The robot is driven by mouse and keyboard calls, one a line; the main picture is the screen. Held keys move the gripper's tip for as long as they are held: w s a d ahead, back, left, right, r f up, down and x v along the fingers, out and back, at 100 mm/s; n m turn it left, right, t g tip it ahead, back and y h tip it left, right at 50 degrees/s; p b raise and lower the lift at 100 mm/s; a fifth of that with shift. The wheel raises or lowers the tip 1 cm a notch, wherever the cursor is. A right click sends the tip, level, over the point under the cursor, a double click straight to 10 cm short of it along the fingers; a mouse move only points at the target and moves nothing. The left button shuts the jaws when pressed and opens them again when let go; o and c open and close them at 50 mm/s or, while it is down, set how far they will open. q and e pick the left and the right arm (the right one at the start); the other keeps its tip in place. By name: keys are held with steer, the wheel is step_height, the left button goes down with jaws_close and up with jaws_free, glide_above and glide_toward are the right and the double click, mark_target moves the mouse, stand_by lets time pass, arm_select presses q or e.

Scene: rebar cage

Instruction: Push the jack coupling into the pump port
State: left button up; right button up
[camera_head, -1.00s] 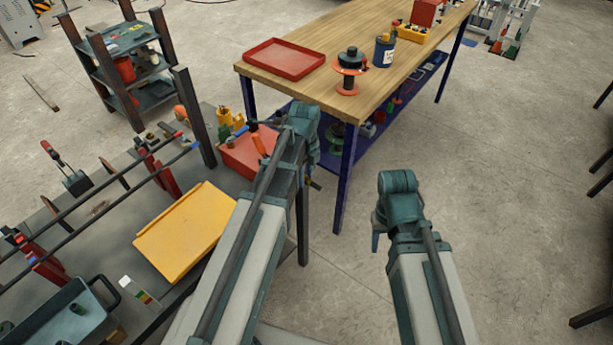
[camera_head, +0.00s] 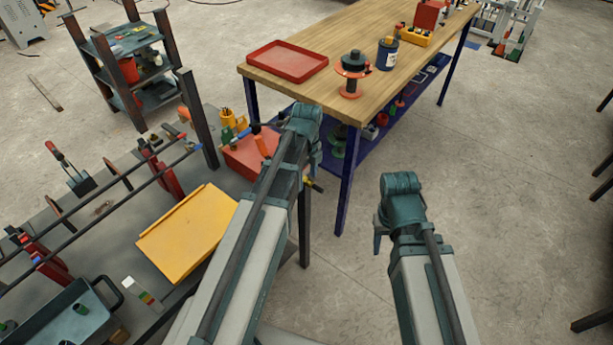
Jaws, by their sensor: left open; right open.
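I cannot make out the jack coupling or the pump port for certain. A red box-like object (camera_head: 243,158) sits at the far end of the low grey bench, with blue- and orange-handled items by it. My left arm reaches up beside it and partly covers it. My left gripper (camera_head: 313,184) is open, mostly hidden behind its wrist, right of the red object. I see nothing held in either.
The wooden table (camera_head: 400,75) carries a red tray (camera_head: 287,62), a spool (camera_head: 352,70) and a dark can (camera_head: 387,53). The low bench (camera_head: 110,235) holds bars in red clamps, a yellow tray (camera_head: 188,232) and a dark bin (camera_head: 65,318). A shelf rack (camera_head: 140,65) stands behind.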

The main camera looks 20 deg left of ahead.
mark_target(307, 178)
arm_select(q)
step_height(307, 178, up, 13)
steer(key=p, duration=1.3)
steer(key=shift+r, duration=0.1)
steer(key=s+d+n+y, duration=0.1)
steer(key=s+d+n, duration=1.3)
steer(key=n, duration=0.4)
steer(key=shift+s, duration=0.85)
steer(key=shift+c, duration=0.2)
